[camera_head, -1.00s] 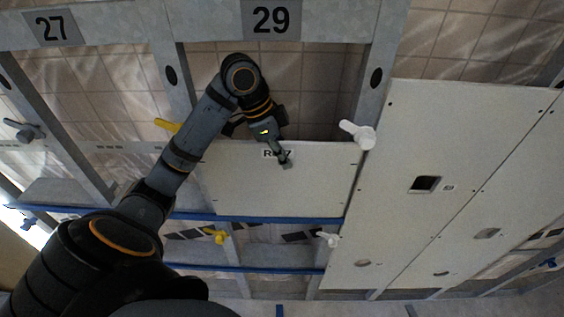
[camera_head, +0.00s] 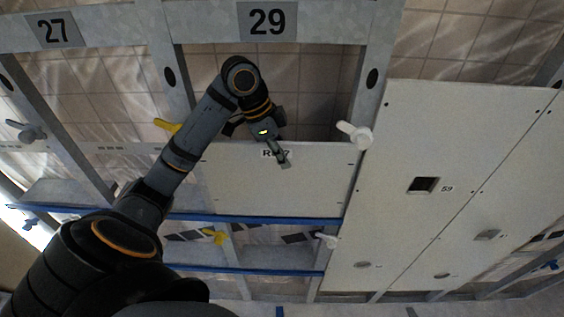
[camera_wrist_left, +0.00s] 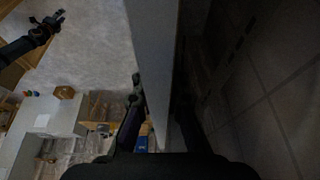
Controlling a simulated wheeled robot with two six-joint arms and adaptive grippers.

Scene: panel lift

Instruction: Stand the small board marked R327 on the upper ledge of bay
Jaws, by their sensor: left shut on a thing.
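My left gripper (camera_head: 283,158) is shut on the board near the top edge. In the left wrist view the board (camera_wrist_left: 154,45) runs edge-on between the fingers (camera_wrist_left: 160,98). A dark arm end, apparently my right gripper (camera_wrist_left: 46,26), shows small at the upper left.
A yellow turn handle (camera_head: 167,126) and a white one (camera_head: 354,134) stick out from the posts beside the board. Large white panels (camera_head: 440,150) cover the right side. A lower blue-edged ledge (camera_head: 250,270) runs below. The wrist view shows tables (camera_wrist_left: 50,115) far off.

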